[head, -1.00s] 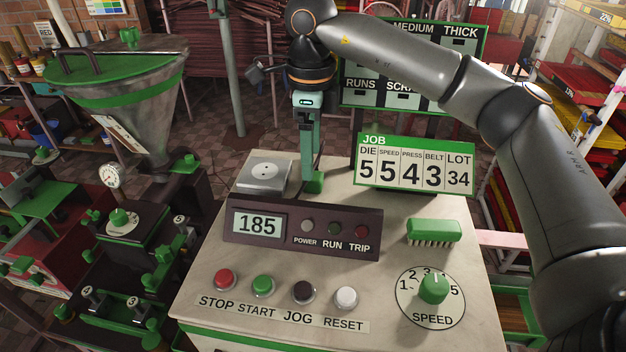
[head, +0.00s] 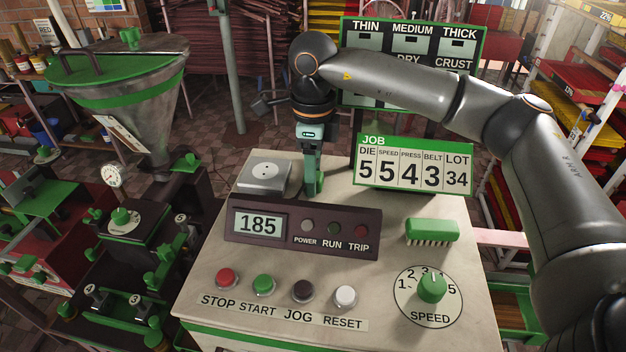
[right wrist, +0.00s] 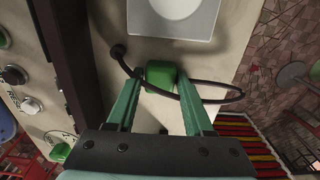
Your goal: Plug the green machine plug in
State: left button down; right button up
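The green plug (right wrist: 161,74) lies on the cream top of the machine console, with a dark cord (right wrist: 215,92) running beside it. The grey socket box (head: 263,176) stands just left of it in the head view; in the right wrist view, part of the socket box (right wrist: 172,18) shows beyond the plug. My right gripper (head: 313,188) is low over the console behind the display panel. In the right wrist view its fingers (right wrist: 160,82) are apart, one on each side of the plug, with small gaps visible. In the head view the fingers largely hide the plug. My left gripper is not in view.
The JOB sign (head: 415,164) stands close right of my right gripper. The display panel (head: 302,228) is in front of it. A green brush (head: 432,231), a speed dial (head: 431,287) and several buttons occupy the front of the console.

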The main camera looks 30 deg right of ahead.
grip_shut()
dwell(0.3)
jog(key=shift+r, duration=0.5)
notch_tip(320, 180, up, 2)
jog(key=shift+a+r+b, duration=0.15)
jog(key=shift+r+b, duration=0.05)
jog(key=shift+b, duration=0.35)
jog(key=a+r, duration=0.9)
jog(key=a, duration=0.4)
jog(key=shift+a+r+b, duration=0.3)
jog(key=shift+a+b, duration=0.05)
jog(key=shift+b, duration=0.05)
jog(key=shift+w+d, duration=0.1)
